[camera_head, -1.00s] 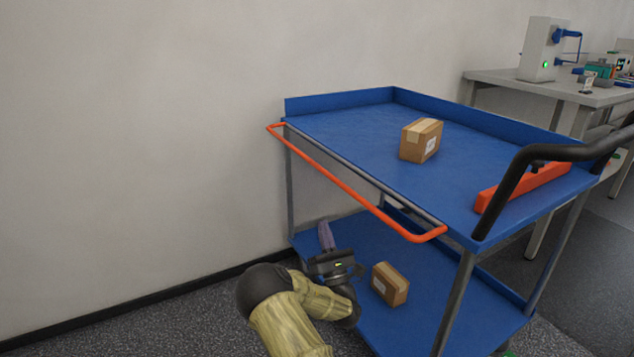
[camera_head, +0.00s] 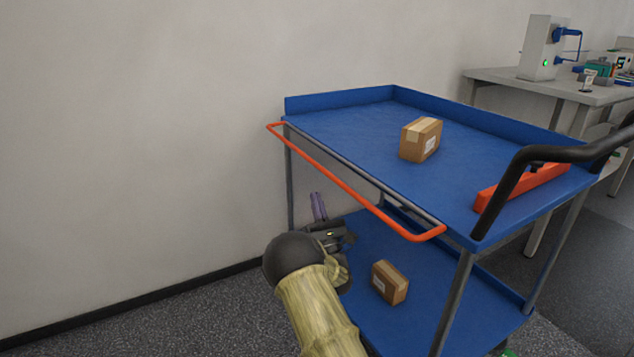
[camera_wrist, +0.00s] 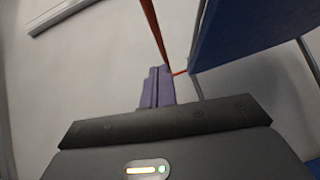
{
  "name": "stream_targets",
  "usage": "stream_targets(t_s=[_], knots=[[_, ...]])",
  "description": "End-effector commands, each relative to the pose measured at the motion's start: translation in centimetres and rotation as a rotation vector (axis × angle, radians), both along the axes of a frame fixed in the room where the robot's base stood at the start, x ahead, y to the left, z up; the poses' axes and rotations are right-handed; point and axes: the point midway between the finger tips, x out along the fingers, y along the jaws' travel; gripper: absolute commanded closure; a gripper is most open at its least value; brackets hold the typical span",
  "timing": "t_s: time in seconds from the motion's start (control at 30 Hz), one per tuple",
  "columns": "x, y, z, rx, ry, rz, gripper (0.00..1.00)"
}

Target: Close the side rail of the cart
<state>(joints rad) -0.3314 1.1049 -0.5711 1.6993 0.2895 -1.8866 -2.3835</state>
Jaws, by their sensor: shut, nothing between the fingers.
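The blue cart (camera_head: 340,138) stands against the wall, with two shelves. Its orange side rail (camera_head: 345,187) sticks out from the near left side of the top shelf and hangs a little outward from the edge. My gripper (camera_head: 317,205) is below the rail, between it and the lower shelf, with its purple fingers pointing up. In the wrist view the fingers (camera_wrist: 157,88) are together and empty, with the orange rail (camera_wrist: 156,30) running up just beyond their tips. I cannot tell whether they touch it.
A cardboard box (camera_head: 420,140) sits on the top shelf and another box (camera_head: 389,283) on the lower shelf. The cart has a black handle (camera_head: 515,185) at the right. A grey table (camera_head: 545,88) with equipment stands at the back right. The floor to the left is clear.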

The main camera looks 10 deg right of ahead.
Motion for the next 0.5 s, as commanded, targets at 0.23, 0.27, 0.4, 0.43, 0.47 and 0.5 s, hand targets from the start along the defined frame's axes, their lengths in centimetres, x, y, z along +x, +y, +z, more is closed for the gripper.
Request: stream_targets(t_s=[0.23,0.27,0.4,0.43,0.47,0.5], knots=[[1.9,0.0,3.1,0.001,-0.004,-0.002,1.0],[1.9,-0.1,3.6,0.001,-0.004,-0.002,1.0],[2.0,-0.3,5.0,0.001,-0.002,-0.002,1.0],[2.0,-0.3,5.2,0.0,-0.001,-0.002,1.0],[2.0,-0.4,5.4,0.0,-0.001,-0.002,1.0],[2.0,-0.4,5.6,0.0,0.0,-0.001,1.0]])
